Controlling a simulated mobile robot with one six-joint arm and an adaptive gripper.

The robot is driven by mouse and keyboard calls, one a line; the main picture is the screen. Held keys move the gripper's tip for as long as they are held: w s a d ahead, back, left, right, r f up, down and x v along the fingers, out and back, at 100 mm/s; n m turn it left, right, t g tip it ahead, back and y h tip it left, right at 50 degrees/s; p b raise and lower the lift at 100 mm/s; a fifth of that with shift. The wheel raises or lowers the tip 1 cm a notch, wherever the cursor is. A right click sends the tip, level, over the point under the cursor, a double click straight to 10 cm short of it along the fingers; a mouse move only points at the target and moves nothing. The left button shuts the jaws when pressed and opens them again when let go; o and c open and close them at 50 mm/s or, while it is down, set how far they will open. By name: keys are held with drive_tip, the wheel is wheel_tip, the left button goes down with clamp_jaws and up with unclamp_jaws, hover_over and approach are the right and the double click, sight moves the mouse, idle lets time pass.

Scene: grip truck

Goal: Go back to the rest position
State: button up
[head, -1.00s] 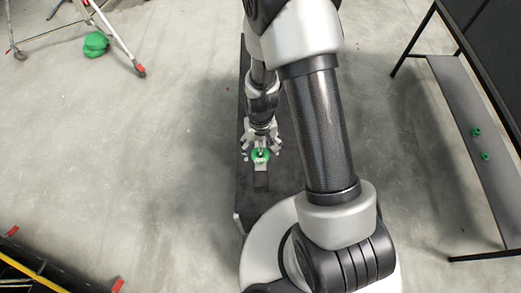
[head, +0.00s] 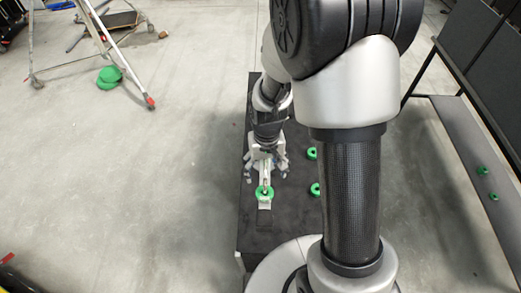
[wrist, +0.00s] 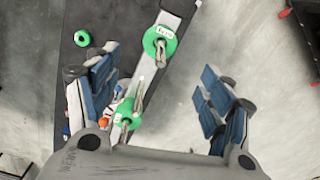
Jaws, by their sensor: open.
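My gripper (head: 266,172) is over the black platform, behind a green ring (head: 264,193) that sits on a pale grey holder. In the wrist view, my gripper (wrist: 160,78) has its blue-padded fingers spread wide. A green ring around a metal peg (wrist: 160,42) shows on a grey bar ahead of the fingers. Another green piece with a metal peg (wrist: 128,113) shows lower, between the fingers. Nothing is clearly gripped.
Two green rings (head: 312,153) (head: 315,189) lie on the black platform (head: 285,218), partly behind my arm. A shelf rack (head: 462,150) with small green rings (head: 482,170) stands right. A ladder (head: 122,62) and green object (head: 109,76) stand left. Open floor lies between.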

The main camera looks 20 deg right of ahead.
drive_tip(key=shift+r+b, duration=0.3)
drive_tip(key=shift+b, duration=0.25)
drive_tip(key=s+r+t+b, duration=0.2)
drive_tip(key=s+b, duration=0.5)
drive_tip(key=b, duration=0.2)
drive_tip(key=s+r+n+t+b, duration=0.1)
drive_tip(key=s+r+t+b, duration=0.2)
drive_tip(key=s+b, duration=0.5)
drive_tip(key=shift+s+r+b, duration=0.15)
drive_tip(key=shift+r+b, duration=0.05)
drive_tip(key=shift+b, duration=0.25)
drive_tip(key=shift+c, duration=0.3)
